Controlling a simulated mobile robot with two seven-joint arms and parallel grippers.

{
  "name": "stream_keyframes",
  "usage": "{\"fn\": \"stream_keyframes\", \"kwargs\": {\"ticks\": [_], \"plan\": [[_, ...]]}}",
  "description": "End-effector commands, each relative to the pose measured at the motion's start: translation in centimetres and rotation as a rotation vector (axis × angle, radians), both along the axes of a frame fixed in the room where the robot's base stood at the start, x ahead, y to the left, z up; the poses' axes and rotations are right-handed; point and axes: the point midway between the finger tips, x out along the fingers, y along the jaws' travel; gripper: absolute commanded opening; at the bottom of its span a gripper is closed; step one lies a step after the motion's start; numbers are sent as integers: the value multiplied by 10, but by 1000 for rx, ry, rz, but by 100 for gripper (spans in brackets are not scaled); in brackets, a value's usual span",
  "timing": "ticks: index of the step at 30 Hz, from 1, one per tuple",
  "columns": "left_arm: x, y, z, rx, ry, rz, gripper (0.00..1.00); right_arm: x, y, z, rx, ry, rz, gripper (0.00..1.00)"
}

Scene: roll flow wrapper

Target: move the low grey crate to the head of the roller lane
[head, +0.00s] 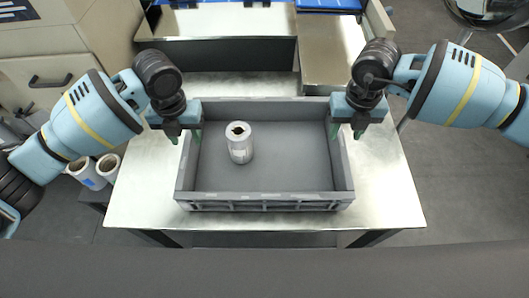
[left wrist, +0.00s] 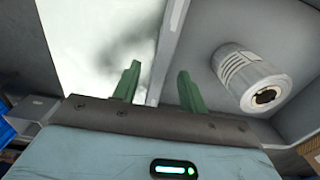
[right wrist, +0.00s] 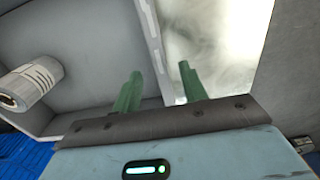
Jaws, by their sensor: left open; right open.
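The low grey crate (head: 265,201) stands on a pale metal table (head: 385,190). A white roll (head: 240,148) stands inside it, left of centre. My left gripper (head: 185,137) is open at the crate's left wall, one green finger on each side of it; the left wrist view shows the wall (left wrist: 165,55) between the fingers. My right gripper (head: 346,133) is open at the right wall in the same way; the right wrist view shows that wall (right wrist: 153,45) between the fingers. Whether the fingers touch the walls I cannot tell. I cannot make out the roller lane.
Behind the table is a metal machine bed (head: 220,22) with blue parts at the top edge. A drawer cabinet (head: 45,65) stands at the left. The table is bare on both sides of the crate.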

Motion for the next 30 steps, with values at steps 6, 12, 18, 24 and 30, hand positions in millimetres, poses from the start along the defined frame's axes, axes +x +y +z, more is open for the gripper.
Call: {"fn": "stream_keyframes", "kwargs": {"ticks": [6, 12, 18, 24, 30], "plan": [[-1, 0, -33, 0, 3, 2, 43, -1, 0, -33, 0, 3, 1, 43], [-1, 0, -56, 0, 3, 1, 43, 0, 0, -56, 1, 2, 0, 43], [0, 0, -65, 0, 0, 1, 43, 0, 0, -65, 0, 1, 1, 43], [0, 0, -66, 0, 0, 1, 43, 0, 0, -66, 1, 0, 1, 43], [0, 0, -66, -1, 0, 1, 26, 0, 0, -66, 1, 0, 1, 26]]}}
